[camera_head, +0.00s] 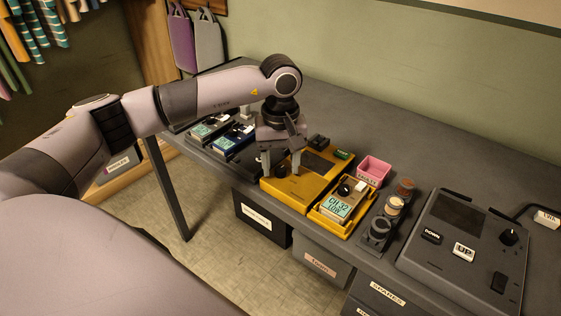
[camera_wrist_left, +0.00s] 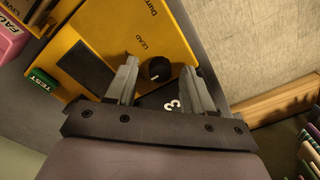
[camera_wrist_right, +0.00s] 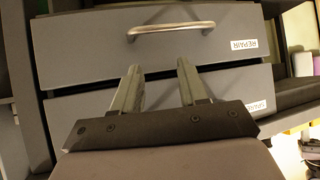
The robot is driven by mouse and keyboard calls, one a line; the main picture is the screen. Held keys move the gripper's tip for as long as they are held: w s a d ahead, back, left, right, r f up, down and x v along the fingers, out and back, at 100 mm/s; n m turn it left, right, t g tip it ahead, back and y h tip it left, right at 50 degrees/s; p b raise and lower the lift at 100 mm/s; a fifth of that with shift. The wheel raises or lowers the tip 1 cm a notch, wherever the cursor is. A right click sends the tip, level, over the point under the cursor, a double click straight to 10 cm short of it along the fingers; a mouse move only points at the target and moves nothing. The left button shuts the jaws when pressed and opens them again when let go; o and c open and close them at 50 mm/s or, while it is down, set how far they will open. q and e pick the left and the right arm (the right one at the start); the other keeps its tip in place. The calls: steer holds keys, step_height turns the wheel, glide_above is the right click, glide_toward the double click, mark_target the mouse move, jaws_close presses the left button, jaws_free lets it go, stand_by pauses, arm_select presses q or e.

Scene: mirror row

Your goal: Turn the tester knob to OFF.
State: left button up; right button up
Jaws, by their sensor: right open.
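The yellow tester (camera_head: 288,192) lies on the grey table, with a dark screen and a green TEST button (camera_wrist_left: 43,79). Its round black knob (camera_wrist_left: 159,69) with a pale pointer mark shows clearly in the left wrist view, near the printed word LEAD. My left gripper (camera_head: 281,170) is above the tester, pointing down. Its fingers (camera_wrist_left: 160,72) are apart on either side of the knob, with visible gaps to it. Whether the tips are level with the knob, I cannot tell. My right gripper (camera_wrist_right: 160,70) is open and empty, in front of drawers. No OFF mark is legible.
A yellow-edged unit with a CH 32 LOW display (camera_head: 337,207) and a pink tray (camera_head: 374,170) stand right of the tester. Dark and blue units (camera_head: 231,138) stand left. A large grey panel (camera_head: 455,250) with a knob is at right. Bare table lies behind.

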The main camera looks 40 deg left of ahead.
mark_target(280, 168)
arm_select(q)
steer(key=shift+r, duration=0.1)
step_height(280, 168, up, 7)
stand_by(0.4)
stand_by(0.4)
